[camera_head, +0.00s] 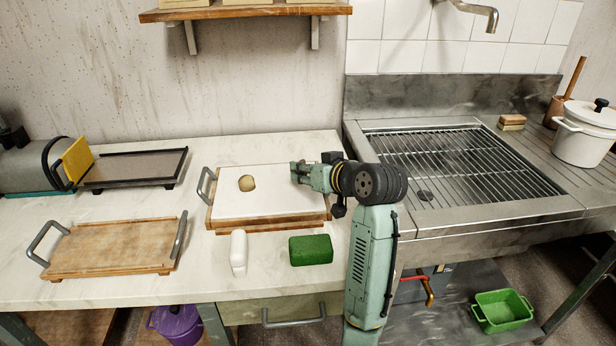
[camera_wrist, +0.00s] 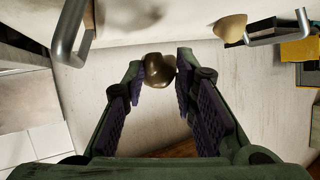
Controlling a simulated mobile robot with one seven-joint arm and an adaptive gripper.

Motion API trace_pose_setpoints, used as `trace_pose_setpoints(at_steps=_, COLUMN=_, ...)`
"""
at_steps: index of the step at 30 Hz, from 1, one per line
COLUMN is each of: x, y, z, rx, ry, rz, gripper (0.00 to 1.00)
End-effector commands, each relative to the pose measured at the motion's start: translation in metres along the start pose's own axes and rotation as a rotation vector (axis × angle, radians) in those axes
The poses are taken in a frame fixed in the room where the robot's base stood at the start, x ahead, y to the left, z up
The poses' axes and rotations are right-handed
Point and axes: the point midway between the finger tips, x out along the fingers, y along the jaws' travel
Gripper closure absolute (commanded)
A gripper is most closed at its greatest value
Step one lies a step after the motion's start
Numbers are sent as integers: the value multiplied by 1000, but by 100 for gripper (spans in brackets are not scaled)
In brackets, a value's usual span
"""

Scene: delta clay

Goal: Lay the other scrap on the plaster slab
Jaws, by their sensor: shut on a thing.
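The plaster slab (camera_head: 225,204) is a white sheet on a wooden board with grey handles, in the middle of the counter. A tan, lumpy scrap (camera_head: 246,183) lies on its left half; it also shows near the top of the wrist view (camera_wrist: 231,28). My gripper (camera_head: 294,172) is over the slab's right part. In the wrist view my gripper (camera_wrist: 160,72) is shut on a dark brownish scrap (camera_wrist: 158,70), held between its fingertips. A shadow falls on the slab near it. The held scrap is hidden in the head view, and its gap to the slab cannot be judged.
A white block (camera_head: 238,252) and a green block (camera_head: 311,250) sit in front of the slab. A wooden tray (camera_head: 115,247) is at left, a dark tray (camera_head: 135,167) behind it. The sink with a wire rack (camera_head: 450,165) is at right.

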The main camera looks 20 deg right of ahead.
Motion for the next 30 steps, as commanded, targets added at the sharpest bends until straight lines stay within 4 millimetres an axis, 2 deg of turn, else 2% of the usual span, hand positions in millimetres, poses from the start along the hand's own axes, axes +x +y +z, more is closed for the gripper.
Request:
trace_pose_setpoints(at_steps=5, x=5, y=11, z=-4, rx=1, ry=0, rz=1, gripper=100)
trace_pose_setpoints(at_steps=12, x=19, y=15, z=28, rx=2, ry=0, rz=0, gripper=100)
trace_pose_setpoints(at_steps=30, x=25, y=16, z=41, rx=0, ry=-3, rz=-1, gripper=100)
